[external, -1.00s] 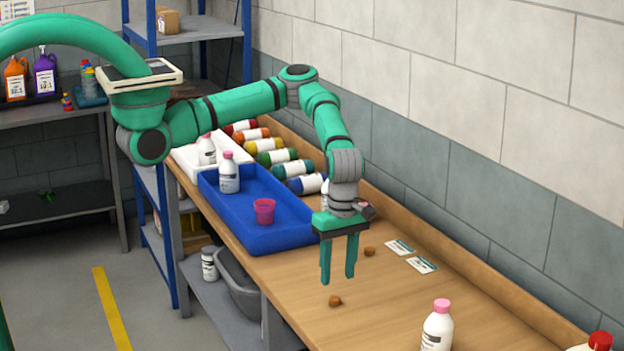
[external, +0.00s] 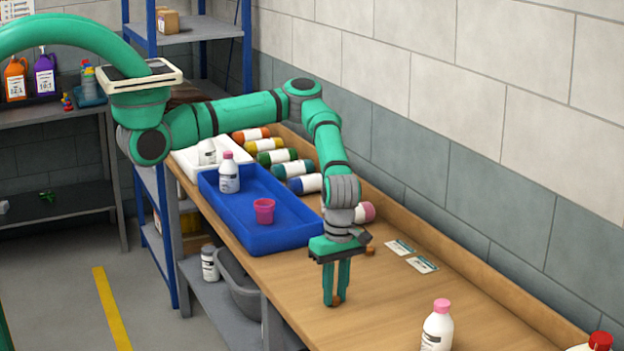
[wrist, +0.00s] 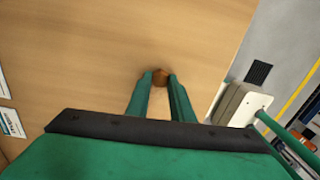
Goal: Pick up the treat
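The treat (external: 337,299) is a small brown lump on the wooden bench top. My gripper (external: 335,301) points down over it, fingertips low at the bench surface. In the wrist view the treat (wrist: 160,77) sits between the two green fingertips (wrist: 160,79), which appear to touch it on both sides. My gripper is shut on it. The fingers partly hide the treat in the external view. A second similar brown lump (external: 369,251) lies farther back, beside my wrist.
A blue tray (external: 262,241) with a pink cup (external: 264,210) and a white bottle (external: 229,173) stands to the left. Another pink-capped bottle (external: 437,327) stands at the front right. Cards (external: 422,265) lie near the wall. Bench between is clear.

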